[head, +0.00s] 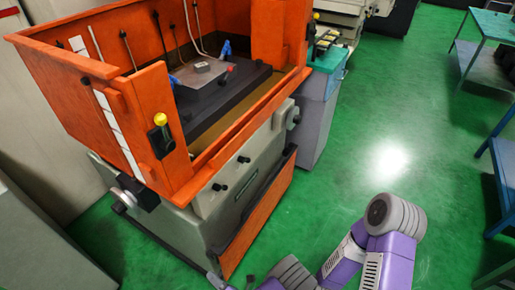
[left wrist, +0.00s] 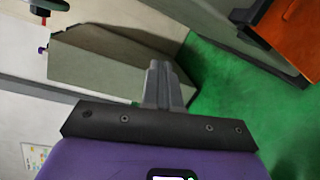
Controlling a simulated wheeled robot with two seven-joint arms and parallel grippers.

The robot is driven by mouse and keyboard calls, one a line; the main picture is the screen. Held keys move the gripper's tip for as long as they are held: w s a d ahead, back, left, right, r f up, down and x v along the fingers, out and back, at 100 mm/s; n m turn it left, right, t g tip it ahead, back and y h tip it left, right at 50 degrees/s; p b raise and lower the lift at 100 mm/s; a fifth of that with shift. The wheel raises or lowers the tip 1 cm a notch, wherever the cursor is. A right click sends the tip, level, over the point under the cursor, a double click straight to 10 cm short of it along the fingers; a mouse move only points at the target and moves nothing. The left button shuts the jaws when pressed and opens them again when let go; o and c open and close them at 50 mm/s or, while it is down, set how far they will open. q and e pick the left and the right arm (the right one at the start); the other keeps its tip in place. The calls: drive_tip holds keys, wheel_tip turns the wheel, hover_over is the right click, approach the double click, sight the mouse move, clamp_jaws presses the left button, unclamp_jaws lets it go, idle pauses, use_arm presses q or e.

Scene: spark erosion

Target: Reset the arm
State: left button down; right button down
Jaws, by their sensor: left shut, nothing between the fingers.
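My left gripper (left wrist: 161,68) shows in the left wrist view with its grey fingers together and nothing between them. In the head view only a small grey part of the left gripper (head: 217,281) shows at the bottom edge, low in front of the machine. Purple and grey links of my own arms fill the lower right of the head view. My right gripper is not in view.
An orange and beige spark erosion machine (head: 240,170) stands at the left, with a yellow-topped knob (head: 160,119) on its corner. A grey-teal cabinet (head: 318,105) stands beside it. Blue-green tables (head: 492,24) line the right. The green floor (head: 375,120) between is clear.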

use_arm(q)
drive_tip(key=s+a+f+n+g+h+p, duration=0.2)
drive_tip(key=s+n+g+h, duration=0.3)
drive_tip(key=s+n+g, duration=1.25)
drive_tip(key=w+d+r+n+t+h+p, duration=0.25)
drive_tip(key=d+n+h, duration=0.7)
drive_tip(key=n, duration=0.55)
drive_tip(key=w+a+r+n+t+h, duration=0.2)
drive_tip(key=w+r+n+t, duration=0.2)
drive_tip(key=n, duration=0.7)
drive_tip(key=shift+w+t, duration=0.4)
drive_tip(key=shift+w, duration=0.65)
